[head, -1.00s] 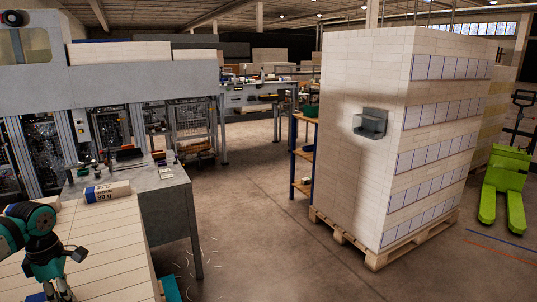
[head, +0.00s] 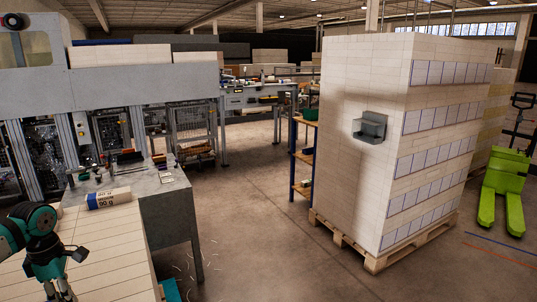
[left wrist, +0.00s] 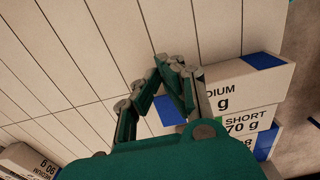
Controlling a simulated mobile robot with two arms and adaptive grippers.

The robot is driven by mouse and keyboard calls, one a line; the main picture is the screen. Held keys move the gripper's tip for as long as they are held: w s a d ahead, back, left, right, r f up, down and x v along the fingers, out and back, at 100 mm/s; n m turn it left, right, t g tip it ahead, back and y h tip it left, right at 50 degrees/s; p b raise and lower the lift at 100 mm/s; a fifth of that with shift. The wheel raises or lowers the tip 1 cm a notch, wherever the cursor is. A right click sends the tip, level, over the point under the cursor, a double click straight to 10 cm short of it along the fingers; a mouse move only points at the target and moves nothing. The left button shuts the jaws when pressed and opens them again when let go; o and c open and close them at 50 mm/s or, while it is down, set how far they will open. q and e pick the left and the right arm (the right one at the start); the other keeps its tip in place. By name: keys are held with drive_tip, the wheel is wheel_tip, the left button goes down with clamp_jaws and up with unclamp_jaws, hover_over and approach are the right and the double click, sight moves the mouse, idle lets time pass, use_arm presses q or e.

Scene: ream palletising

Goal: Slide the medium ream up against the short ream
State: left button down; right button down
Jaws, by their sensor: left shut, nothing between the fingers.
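In the head view a white ream with blue marks and "90 g" print (head: 108,198) lies at the far end of the pale stack top. In the left wrist view a ream lettered "DIUM" (left wrist: 245,80), the medium ream, lies at the right. The short ream (left wrist: 242,122), lettered "SHORT 70 g", shows just below it in the picture; I cannot tell the gap between them. My left gripper (left wrist: 180,75) is shut and empty, at the left end of the medium ream, partly covering it. Contact is unclear. It also shows at the lower left of the head view (head: 62,292).
A pale plank-patterned surface (head: 95,250) spreads below the ream. A grey metal table (head: 165,205) stands beyond it. A tall wrapped stack on a wooden pallet (head: 385,258) and a green pallet truck (head: 505,190) stand to the right.

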use_arm(q)
drive_tip(key=r+p, duration=0.1)
drive_tip(key=d+r+p, duration=0.1)
drive_tip(key=w+r+p, duration=0.1)
drive_tip(key=r, duration=0.1)
drive_tip(key=shift+d+r, duration=0.1)
drive_tip(key=shift+d, duration=0.3)
